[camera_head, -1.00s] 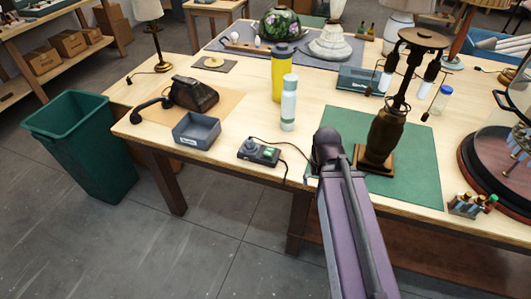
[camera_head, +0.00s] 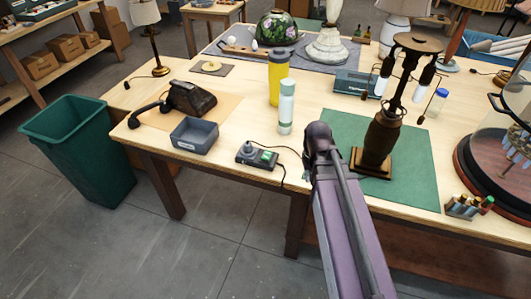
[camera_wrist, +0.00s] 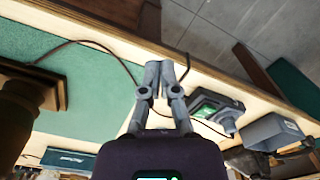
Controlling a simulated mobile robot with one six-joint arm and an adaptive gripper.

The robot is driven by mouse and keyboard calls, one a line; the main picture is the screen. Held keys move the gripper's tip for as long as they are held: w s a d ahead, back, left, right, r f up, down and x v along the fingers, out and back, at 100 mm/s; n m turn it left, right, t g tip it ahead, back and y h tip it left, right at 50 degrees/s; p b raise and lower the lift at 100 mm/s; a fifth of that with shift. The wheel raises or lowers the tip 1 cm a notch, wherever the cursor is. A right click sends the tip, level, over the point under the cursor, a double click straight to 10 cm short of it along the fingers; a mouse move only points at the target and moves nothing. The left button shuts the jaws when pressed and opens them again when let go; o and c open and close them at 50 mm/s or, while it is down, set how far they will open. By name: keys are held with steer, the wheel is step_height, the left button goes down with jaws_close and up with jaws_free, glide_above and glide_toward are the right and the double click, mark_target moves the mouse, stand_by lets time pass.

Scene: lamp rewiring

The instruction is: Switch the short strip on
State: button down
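A small dark grey unit (camera_head: 257,156) with a green patch and a round piece on top lies near the front edge of the table; it looks like the short strip. A dark cord runs from it. In the wrist view the grey unit (camera_wrist: 215,110) shows its green face, to the right of my gripper (camera_wrist: 160,74). My gripper's two fingers are together, with nothing seen between them. They are apart from the unit in the picture. The switch's position is too small to tell. In the head view my arm hides the gripper's fingers.
A grey tray (camera_head: 195,135) and an old telephone (camera_head: 190,98) stand left of the unit. A white-green bottle (camera_head: 286,108) and a yellow bottle (camera_head: 278,80) stand behind it. A brown lamp base (camera_head: 382,140) stands on a green mat (camera_head: 415,180) to the right.

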mark_target(265, 158)
steer(key=w+a+r+n+p, duration=0.2)
steer(key=w+a+n, duration=0.4)
steer(key=w, duration=0.4)
steer(key=w+a+r+n+g+p, duration=0.1)
steer(key=w+a+r+n+p, duration=0.2)
steer(key=w+a+n, duration=0.3)
steer(key=w+a+r, duration=0.1)
steer(key=w, duration=0.3)
steer(key=shift+a+p, duration=0.2)
steer(key=shift+p, duration=0.15)
steer(key=shift+f, duration=0.1)
steer(key=f+b, duration=0.4)
steer(key=s+f+b, duration=0.1)
steer(key=f+b, duration=0.8)
steer(key=b, duration=0.1)
steer(key=shift+s+a+f, duration=0.25)
steer(key=shift+s+f, duration=0.05)
